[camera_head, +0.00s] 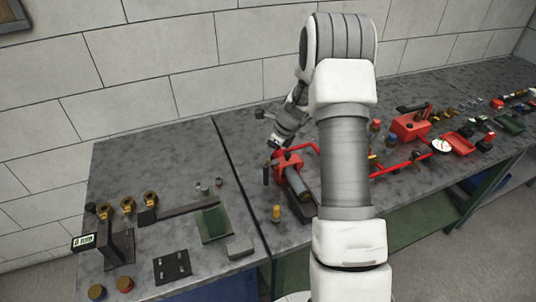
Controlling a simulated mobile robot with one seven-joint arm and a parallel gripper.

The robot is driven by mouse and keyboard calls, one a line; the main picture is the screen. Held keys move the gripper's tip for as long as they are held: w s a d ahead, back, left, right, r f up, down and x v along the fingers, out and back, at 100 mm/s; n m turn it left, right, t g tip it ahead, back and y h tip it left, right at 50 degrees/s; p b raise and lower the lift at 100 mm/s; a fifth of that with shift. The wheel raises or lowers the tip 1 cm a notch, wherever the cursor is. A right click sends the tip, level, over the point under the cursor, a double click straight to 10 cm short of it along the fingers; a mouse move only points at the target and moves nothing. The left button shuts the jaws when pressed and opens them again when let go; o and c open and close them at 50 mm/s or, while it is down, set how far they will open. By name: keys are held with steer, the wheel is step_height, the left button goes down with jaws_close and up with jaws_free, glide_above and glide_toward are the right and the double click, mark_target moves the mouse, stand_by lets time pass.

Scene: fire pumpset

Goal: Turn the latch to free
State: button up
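My gripper (275,143) points down at a red pump-like unit (288,160) with a grey cylinder (298,185), near the middle of the bench. Its fingers are small and dark here, and I cannot tell whether they are open or touching the unit. A dark upright post (265,174) stands just left of the red unit. I cannot make out which part is the latch. My forearm hides the bench to the right of the unit.
Brass fittings (127,204), a dark upright bracket (121,243) and a grey block (240,247) stand on the left bench (130,165). Red pipework (398,166) and a red pump (410,127) lie right of my arm. A wall runs behind the benches.

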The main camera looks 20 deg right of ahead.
jaws_close()
stand_by(0.3)
steer(key=n, duration=0.2)
steer(key=n+g+y, duration=0.1)
steer(key=n, duration=0.1)
steer(key=shift+w+d+n, duration=0.1)
steer(key=shift+w+n, duration=0.1)
steer(key=shift+n, duration=0.1)
steer(key=n+g, duration=0.2)
steer(key=n, duration=0.2)
steer(key=shift+w+n+b, duration=0.15)
steer(key=shift+n+b, duration=0.15)
steer(key=shift+b, duration=0.1)
steer(key=n+g, duration=0.2)
steer(key=n, duration=0.2)
steer(key=shift+w+n, duration=0.15)
steer(key=shift+n, duration=0.15)
steer(key=shift+w+n+g+h, duration=0.1)
steer(key=shift+n+g+h, duration=0.45)
steer(key=shift+n, duration=1.45)
